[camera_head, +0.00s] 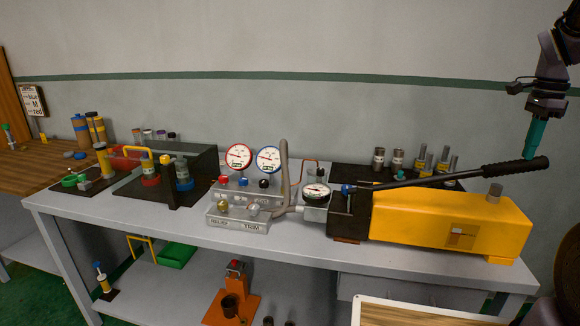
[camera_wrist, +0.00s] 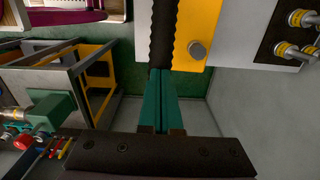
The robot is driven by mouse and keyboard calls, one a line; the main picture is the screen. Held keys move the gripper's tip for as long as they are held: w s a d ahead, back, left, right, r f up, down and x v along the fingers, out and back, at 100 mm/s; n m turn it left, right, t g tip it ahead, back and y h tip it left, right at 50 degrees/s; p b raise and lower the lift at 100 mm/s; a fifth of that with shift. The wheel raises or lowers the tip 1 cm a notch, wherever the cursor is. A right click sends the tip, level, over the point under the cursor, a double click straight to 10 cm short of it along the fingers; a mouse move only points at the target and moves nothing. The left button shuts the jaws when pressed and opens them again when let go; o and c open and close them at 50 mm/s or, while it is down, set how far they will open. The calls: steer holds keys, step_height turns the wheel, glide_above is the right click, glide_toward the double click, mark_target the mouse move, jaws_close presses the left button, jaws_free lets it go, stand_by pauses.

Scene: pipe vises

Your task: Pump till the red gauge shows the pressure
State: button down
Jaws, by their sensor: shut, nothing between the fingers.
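The yellow hand pump (camera_head: 480,225) sits at the right of the grey bench. Its long black lever (camera_head: 460,175) slopes up to the right from the pump's left end; its grip also shows in the wrist view (camera_wrist: 163,40). My gripper (camera_head: 530,156), with teal fingers, is shut and empty, pointing down at the grip's right end. I cannot tell whether the tips touch it. The red-rimmed gauge (camera_head: 238,157) stands mid-bench, left of the blue-rimmed gauge (camera_head: 268,159); its needle is too small to read. A third gauge (camera_head: 317,191) sits beside the pump.
A block labelled RELIEF and TRIM (camera_head: 238,226) with knobs stands before the gauges. A grey hose (camera_head: 284,175) rises beside them. A black mat with metal cylinders (camera_head: 379,158) lies behind the lever. Vises and dark panels fill the left bench. The air above the lever is clear.

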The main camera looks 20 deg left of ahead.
mark_target(530, 165)
steer(key=shift+d+f, duration=0.2)
steer(key=shift+f, duration=0.6)
steer(key=shift+d+f, duration=0.15)
steer(key=shift+f, duration=0.6)
steer(key=shift+d+f, duration=0.2)
steer(key=shift+f, duration=0.55)
steer(key=shift+d+f, duration=0.15)
steer(key=shift+f, duration=0.65)
steer(key=shift+d+f, duration=0.2)
steer(key=shift+f, duration=0.7)
steer(key=shift+d+f, duration=0.15)
steer(key=shift+f, duration=1.6)
steer(key=r, duration=0.7)
steer(key=shift+a, duration=0.4)
steer(key=r, duration=0.2)
steer(key=a+r, duration=0.1)
steer(key=r, duration=0.2)
steer(key=a+r, duration=0.1)
steer(key=r, duration=0.1)
steer(key=shift+r, duration=0.15)
